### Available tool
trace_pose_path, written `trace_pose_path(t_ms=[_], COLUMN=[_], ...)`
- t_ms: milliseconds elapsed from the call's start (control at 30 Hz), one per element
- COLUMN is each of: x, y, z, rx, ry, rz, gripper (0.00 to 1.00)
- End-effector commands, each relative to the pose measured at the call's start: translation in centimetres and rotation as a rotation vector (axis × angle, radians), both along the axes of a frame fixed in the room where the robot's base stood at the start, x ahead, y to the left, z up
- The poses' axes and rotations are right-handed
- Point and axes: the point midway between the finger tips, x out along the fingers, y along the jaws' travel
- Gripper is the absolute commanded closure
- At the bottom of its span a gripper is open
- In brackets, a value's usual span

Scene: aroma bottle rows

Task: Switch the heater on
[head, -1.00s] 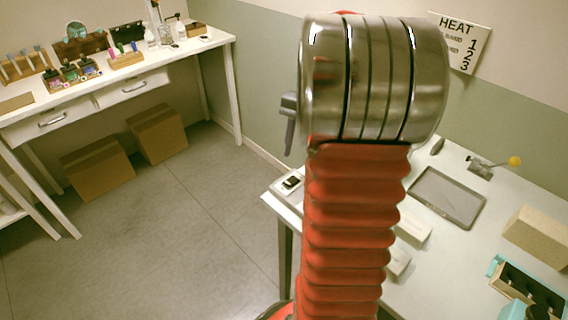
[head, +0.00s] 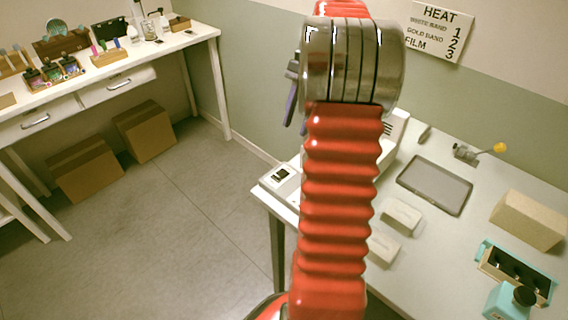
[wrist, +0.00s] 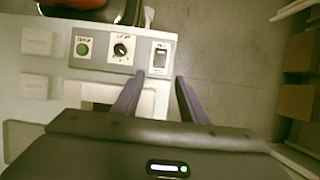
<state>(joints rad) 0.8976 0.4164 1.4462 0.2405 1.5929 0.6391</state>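The heater's light control panel (wrist: 122,46) lies below my gripper in the wrist view. It carries a green button (wrist: 84,48), a black dial (wrist: 122,49) and, at its right end, a rocker switch (wrist: 160,56) on a white plate. The switch end also shows in the head view (head: 282,175) at the bench's left corner. My gripper (wrist: 160,76) has its two purple fingers apart with nothing between them. In the picture the tips lie just below the switch; their height above it is unclear. My arm hides much of the white heater body (head: 394,128). I cannot tell the switch's position.
A wall sign (head: 437,32) reads HEAT, with white band 1, gold band 2, film 3. The bench holds a grey tray (head: 435,185), pale blocks (head: 401,215), a tan box (head: 528,220) and a teal rack (head: 515,272). Open floor lies left.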

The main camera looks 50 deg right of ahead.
Motion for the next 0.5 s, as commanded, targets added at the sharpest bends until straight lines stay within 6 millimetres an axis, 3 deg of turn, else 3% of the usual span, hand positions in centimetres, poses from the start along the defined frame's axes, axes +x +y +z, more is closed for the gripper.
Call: trace_pose_path(t_ms=[267, 500], x=[0.0, -0.1], y=[0.3, 1.4], z=[-0.6, -3.1], rx=[0.001, 0.002], ry=[0.001, 0.001], rz=[0.001, 0.002], gripper=[0.61, 0.61])
